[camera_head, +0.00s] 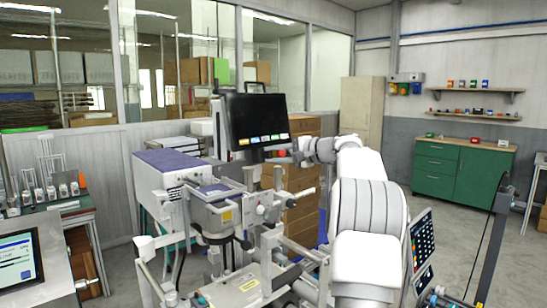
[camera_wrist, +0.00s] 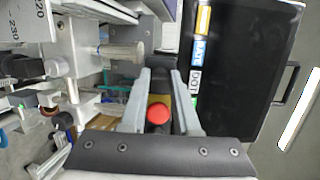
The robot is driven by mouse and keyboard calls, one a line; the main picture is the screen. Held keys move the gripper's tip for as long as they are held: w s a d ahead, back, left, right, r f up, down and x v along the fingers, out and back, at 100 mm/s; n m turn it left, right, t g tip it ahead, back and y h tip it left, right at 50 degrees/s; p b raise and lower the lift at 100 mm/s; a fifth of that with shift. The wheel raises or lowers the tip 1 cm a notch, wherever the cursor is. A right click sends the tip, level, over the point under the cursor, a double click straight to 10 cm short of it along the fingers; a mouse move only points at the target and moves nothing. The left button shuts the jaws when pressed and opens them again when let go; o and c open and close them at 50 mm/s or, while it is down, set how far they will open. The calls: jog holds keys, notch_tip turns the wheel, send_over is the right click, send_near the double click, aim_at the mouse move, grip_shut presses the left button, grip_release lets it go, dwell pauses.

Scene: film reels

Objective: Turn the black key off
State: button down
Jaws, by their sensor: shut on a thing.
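My gripper (camera_wrist: 161,76) has its two grey fingers on either side of a dark piece, which I take to be the black key (camera_wrist: 165,66). It is shut on it. The key's lower part and its mount are partly hidden, and its turn angle is hard to read. A red round button (camera_wrist: 158,113) on a yellow plate shows between the fingers, nearer the palm. In the head view my gripper (camera_head: 297,157) reaches left, just below the black screen (camera_head: 257,120); the key is too small to make out there.
The screen (camera_wrist: 240,60) stands close to the right of my fingers in the wrist view. White machine parts and a pale cylinder (camera_wrist: 122,52) lie close on the left. A green cabinet (camera_head: 462,172) stands far right, with open floor before it.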

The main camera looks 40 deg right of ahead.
jog(key=shift+n, duration=0.3)
jog(key=c, duration=0.9)
grip_release()
jog(key=v, duration=1.7)
jog(key=shift+s+r, duration=0.15)
jog(key=shift+r, duration=0.1)
